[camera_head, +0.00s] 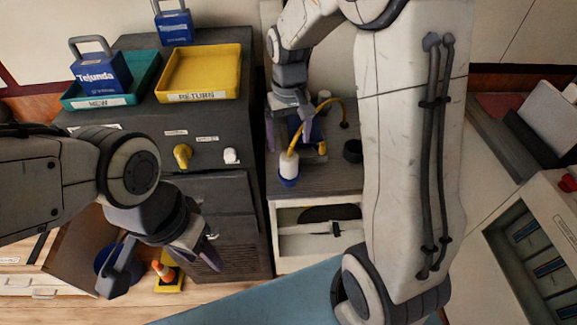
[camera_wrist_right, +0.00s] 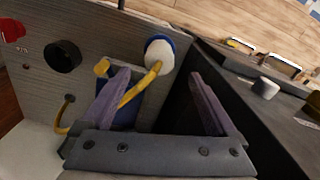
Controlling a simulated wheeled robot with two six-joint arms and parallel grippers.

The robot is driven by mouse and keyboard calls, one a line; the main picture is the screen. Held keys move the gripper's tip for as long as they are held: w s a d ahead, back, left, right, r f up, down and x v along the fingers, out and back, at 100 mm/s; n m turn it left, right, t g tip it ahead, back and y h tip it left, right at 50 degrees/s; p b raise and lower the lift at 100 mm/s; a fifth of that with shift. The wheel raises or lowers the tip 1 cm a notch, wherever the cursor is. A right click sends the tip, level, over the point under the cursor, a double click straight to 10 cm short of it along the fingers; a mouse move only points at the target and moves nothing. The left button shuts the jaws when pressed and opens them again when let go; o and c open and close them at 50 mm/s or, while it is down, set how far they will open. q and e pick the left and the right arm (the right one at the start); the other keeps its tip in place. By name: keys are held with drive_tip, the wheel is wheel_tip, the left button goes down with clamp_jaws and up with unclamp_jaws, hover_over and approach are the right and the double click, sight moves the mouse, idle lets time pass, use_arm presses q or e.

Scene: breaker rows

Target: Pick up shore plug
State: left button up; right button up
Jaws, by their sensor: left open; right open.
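A white plug with a blue collar (camera_head: 289,168), which I take for the shore plug, is at the front left of the grey panel top. A yellow cable runs from it to the panel. In the right wrist view the plug (camera_wrist_right: 159,53) lies beyond the fingers, between their directions. My right gripper (camera_head: 288,112) is open and empty behind the plug in the head view; its purple fingers frame the right wrist view (camera_wrist_right: 160,104). My left gripper (camera_head: 158,274) is open and empty at the lower left, in front of the dark cabinet.
A blue block (camera_head: 295,130) is by my right fingers, and a black round socket (camera_head: 353,151) is to the right. A dark cabinet (camera_head: 235,188) with a yellow knob (camera_head: 182,156) stands left, carrying a yellow tray (camera_head: 229,73) and a teal tray (camera_head: 143,80).

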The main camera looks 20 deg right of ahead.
sight(289, 156)
wheel_tip(289, 156, down, 8)
drive_tip(key=shift+r+p, duration=0.1)
drive_tip(key=shift+p, duration=0.5)
clamp_jaws()
